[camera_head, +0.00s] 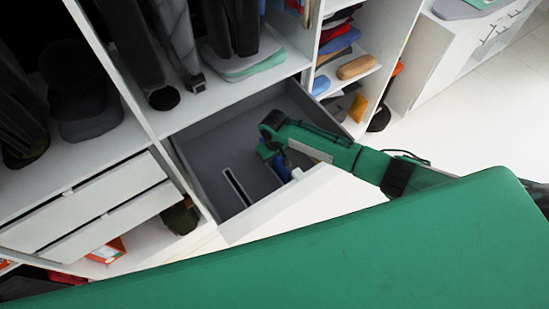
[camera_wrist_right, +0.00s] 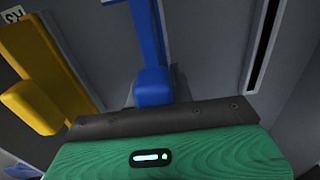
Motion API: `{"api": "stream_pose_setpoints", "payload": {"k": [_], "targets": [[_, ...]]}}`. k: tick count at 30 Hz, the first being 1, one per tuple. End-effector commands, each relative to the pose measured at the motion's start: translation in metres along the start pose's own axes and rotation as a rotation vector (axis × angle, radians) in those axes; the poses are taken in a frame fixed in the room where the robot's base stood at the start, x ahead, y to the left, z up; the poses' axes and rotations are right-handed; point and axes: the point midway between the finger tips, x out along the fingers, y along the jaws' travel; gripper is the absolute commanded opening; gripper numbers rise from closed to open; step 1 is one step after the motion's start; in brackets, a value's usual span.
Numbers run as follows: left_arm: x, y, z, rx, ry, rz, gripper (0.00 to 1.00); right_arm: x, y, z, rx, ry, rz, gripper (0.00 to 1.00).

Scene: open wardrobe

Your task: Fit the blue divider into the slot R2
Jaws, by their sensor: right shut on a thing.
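The blue divider (camera_wrist_right: 148,38) is held by its block-shaped end in my right gripper (camera_wrist_right: 154,88). In the head view the right gripper (camera_head: 270,147) is over the open grey drawer (camera_head: 205,147), with blue parts of the divider (camera_head: 282,168) showing below and beside it. The divider's lower edge is hidden, so I cannot tell whether it touches the floor. A dark slot with a pale rim (camera_head: 237,187) lies left of the gripper; it also shows at the right of the wrist view (camera_wrist_right: 265,42). A small label (camera_wrist_right: 12,14), seemingly R2, is at the wrist view's top left. My left gripper is out of view.
A yellow piece (camera_wrist_right: 45,75) with a similar block end stands beside the blue divider in the wrist view. The drawer's white front (camera_head: 270,208) and side walls surround the gripper. Hanging trousers (camera_head: 178,40) and folded clothes (camera_head: 245,62) are above the drawer.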

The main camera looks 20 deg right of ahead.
Motion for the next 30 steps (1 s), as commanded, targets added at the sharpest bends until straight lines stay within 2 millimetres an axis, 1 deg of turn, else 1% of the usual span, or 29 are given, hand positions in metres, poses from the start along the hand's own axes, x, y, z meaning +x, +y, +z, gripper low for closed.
{"api": "stream_pose_setpoints", "payload": {"k": [28,29,30], "targets": [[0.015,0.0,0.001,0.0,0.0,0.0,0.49,0.025,0.0,0.0,0.0,0.0,0.0,0.0],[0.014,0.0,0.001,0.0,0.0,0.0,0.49,0.023,0.0,0.0,0.0,0.0,0.0,0.29],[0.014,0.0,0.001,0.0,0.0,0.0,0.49,0.023,0.0,0.0,0.0,0.0,0.0,0.37]]}}
